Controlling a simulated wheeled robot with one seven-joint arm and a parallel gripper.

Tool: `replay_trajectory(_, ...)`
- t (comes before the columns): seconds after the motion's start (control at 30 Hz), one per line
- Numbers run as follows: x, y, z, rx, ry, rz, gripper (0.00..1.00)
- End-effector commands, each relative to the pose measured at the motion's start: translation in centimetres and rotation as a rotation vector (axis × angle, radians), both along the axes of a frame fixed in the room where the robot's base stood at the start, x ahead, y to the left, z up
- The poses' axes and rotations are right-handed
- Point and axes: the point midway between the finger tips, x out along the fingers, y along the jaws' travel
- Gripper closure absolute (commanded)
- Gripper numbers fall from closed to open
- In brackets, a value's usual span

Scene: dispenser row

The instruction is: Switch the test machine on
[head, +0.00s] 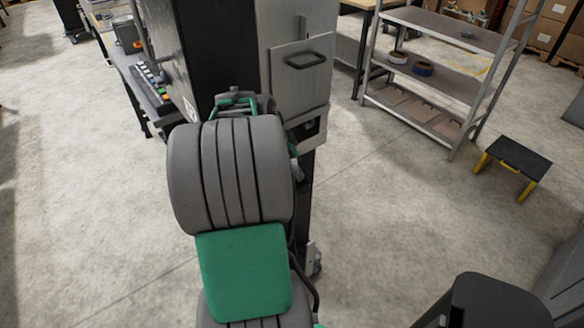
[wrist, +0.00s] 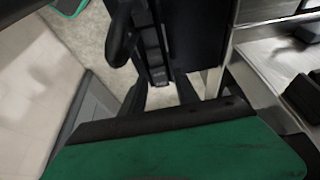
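A tall machine with a black side (head: 222,40) and a grey front (head: 290,25) stands at the top middle of the head view. Its front has a panel with a dark bar handle (head: 306,60). No switch can be told apart for certain. My arm rises in front of the machine and hides its lower part. The wrist view shows a large green part, dark structures and a grey metal surface (wrist: 265,65) close by.
Concrete floor is open at left and right centre.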

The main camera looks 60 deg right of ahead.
Motion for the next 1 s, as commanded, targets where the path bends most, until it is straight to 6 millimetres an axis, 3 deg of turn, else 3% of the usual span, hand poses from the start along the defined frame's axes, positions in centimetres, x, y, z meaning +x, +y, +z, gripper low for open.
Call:
replay_trajectory(0.43,0.01,0.01,0.04,0.000,0.000,0.000,1.00)
replay_trajectory(0.77,-0.08,-0.06,0.02,0.011,-0.006,-0.003,1.00)
replay_trajectory(1.0,-0.49,-0.75,0.01,0.201,-0.104,-0.007,1.00)
